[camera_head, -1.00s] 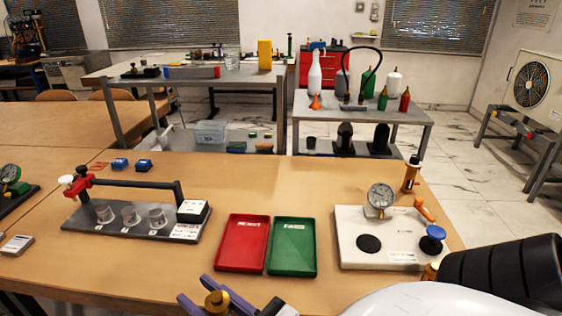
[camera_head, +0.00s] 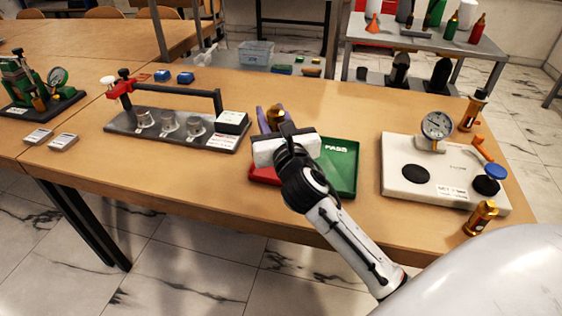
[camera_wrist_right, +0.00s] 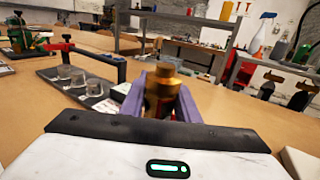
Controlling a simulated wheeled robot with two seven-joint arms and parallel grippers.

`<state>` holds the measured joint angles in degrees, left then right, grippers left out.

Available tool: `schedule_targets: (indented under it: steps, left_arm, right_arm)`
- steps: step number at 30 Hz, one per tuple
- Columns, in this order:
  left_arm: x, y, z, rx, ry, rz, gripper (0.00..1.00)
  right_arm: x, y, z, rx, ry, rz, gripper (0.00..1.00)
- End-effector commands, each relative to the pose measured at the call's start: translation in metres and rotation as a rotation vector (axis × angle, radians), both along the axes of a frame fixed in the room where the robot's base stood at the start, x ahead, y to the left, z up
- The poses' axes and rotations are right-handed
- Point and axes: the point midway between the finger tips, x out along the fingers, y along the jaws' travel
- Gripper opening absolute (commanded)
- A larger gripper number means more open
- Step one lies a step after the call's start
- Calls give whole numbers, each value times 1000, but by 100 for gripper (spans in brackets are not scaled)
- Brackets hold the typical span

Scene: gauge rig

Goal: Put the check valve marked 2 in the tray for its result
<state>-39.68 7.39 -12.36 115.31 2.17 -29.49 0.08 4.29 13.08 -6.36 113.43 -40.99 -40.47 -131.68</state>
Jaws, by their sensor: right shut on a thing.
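My right gripper (camera_head: 270,121) is shut on a brass check valve (camera_head: 275,112) over the red tray area. In the right wrist view the valve (camera_wrist_right: 162,88) stands upright between the purple fingers; no number on it is readable. The red tray (camera_head: 261,174) is mostly hidden behind my gripper and wrist. The green tray (camera_head: 340,168), marked PASS, lies beside it on the right and looks empty where visible. Other brass valves stand by the test rig, one behind it (camera_head: 472,110) and one in front (camera_head: 480,217). My left gripper is not in view.
The white gauge rig (camera_head: 440,185) with its dial (camera_head: 436,126) stands right of the trays. A grey stand with glass cups (camera_head: 178,130) is left of them. Blue blocks (camera_head: 174,76) lie behind it. Bare tabletop lies in front of the stand.

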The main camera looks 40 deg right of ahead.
Motion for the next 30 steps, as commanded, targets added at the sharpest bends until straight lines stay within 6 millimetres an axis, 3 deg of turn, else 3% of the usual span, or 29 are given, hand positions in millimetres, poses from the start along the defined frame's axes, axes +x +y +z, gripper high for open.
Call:
schedule_targets:
  steps: [6, 14, 20, 30]
  left_arm:
    - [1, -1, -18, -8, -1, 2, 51]
    - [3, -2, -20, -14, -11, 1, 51]
    - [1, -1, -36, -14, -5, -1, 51]
    - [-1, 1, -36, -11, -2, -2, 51]
  right_arm:
    - [2, -1, -44, 6, 4, -5, 0]
    - [2, -1, -66, 1, 0, -3, 0]
    - [1, -1, -96, 3, 2, -4, 0]
    - [2, -1, -98, 0, 0, -2, 0]
